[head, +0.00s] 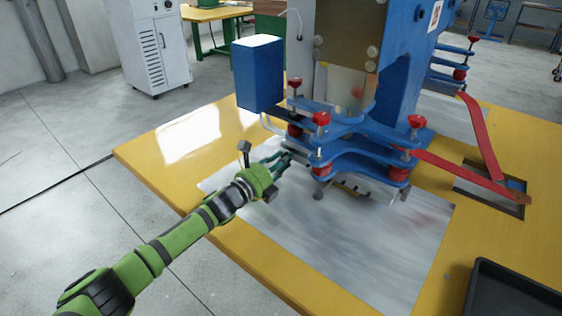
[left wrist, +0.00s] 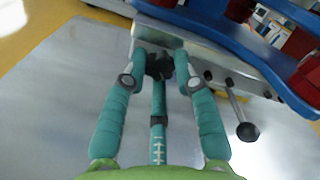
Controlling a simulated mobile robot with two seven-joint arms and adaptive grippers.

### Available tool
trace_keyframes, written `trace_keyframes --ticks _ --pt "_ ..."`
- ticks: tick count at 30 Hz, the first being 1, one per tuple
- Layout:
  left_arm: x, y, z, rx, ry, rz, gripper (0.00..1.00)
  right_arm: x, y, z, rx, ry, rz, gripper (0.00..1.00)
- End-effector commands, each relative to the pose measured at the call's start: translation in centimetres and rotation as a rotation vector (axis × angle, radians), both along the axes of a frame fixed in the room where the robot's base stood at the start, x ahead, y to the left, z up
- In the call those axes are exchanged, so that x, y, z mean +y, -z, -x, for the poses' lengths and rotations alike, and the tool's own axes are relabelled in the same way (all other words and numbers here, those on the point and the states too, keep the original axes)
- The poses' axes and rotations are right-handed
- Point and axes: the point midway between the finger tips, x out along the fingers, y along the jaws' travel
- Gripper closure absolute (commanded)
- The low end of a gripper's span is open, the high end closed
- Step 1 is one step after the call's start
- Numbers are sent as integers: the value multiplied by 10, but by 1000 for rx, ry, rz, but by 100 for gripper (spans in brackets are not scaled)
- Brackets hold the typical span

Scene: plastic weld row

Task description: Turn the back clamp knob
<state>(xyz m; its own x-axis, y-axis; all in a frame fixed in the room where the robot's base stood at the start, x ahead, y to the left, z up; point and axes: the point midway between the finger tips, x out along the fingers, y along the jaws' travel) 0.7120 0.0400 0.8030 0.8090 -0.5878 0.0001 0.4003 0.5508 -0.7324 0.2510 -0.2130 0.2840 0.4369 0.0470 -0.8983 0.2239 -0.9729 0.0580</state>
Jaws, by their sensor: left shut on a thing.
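A black lobed clamp knob (left wrist: 159,66) sits at the end of a metal clamp block (left wrist: 213,68) under the blue press plates (head: 345,140). My left gripper (head: 284,158) reaches in from the left at the near left corner of these plates. In the left wrist view my left gripper (left wrist: 160,72) has its two teal fingertips closed on either side of the knob. In the head view the knob is largely hidden by the fingertips. I cannot tell how far the knob is turned. My right gripper is not in view.
A lever with a dark ball end (left wrist: 247,131) sticks out near the right finger. Red-topped posts (head: 320,118) stand on the plates, and a blue box (head: 258,72) is above. A black tray (head: 510,290) lies front right.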

Motion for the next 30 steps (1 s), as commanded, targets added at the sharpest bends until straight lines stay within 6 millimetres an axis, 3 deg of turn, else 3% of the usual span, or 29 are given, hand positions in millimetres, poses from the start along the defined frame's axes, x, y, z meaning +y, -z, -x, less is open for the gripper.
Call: trace_keyframes --ticks 11,24,30 --pt "0 -1 0 96 -1 131 100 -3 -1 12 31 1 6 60" --pt "0 -1 0 282 0 388 100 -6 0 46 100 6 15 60" --pt "0 -1 0 333 1 459 100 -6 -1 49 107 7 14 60"
